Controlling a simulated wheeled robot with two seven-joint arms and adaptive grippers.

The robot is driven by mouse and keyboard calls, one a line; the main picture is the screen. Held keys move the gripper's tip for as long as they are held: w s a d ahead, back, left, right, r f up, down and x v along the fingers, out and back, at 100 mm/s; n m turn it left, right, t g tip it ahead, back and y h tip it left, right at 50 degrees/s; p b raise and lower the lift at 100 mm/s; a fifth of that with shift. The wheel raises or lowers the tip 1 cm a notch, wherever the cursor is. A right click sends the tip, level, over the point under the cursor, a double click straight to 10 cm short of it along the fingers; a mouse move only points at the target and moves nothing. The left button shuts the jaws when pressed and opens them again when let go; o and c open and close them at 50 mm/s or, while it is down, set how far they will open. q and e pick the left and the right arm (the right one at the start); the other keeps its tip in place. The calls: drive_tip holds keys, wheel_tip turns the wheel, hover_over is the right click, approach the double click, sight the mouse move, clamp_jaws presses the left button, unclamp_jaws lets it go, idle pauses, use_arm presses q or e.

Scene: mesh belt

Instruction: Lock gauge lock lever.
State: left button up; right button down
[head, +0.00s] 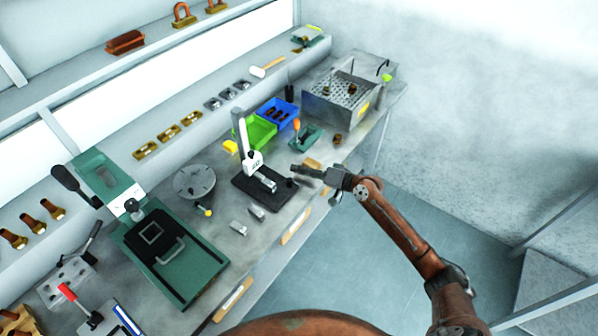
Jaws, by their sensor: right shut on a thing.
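The gauge (253,163) is a white column with a dial-like head on a black base plate (278,199), standing upright on the bench at the middle of the head view. My right gripper (301,172) reaches in from the right, at the right end of the base plate. It is shut on a small dark part there, which appears to be the gauge lock lever; the fingers mostly hide it, and its exact angle cannot be told. My left gripper is not in view.
Green (262,136) and blue (287,108) bins are behind the gauge. A perforated metal box (340,105) is at the far end.

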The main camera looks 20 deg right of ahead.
drive_tip(key=c, duration=1.8)
unclamp_jaws()
drive_tip(key=shift+f, duration=0.1)
drive_tip(key=shift+c, duration=0.2)
drive_tip(key=v, duration=1.2)
drive_tip(key=shift+d, duration=0.1)
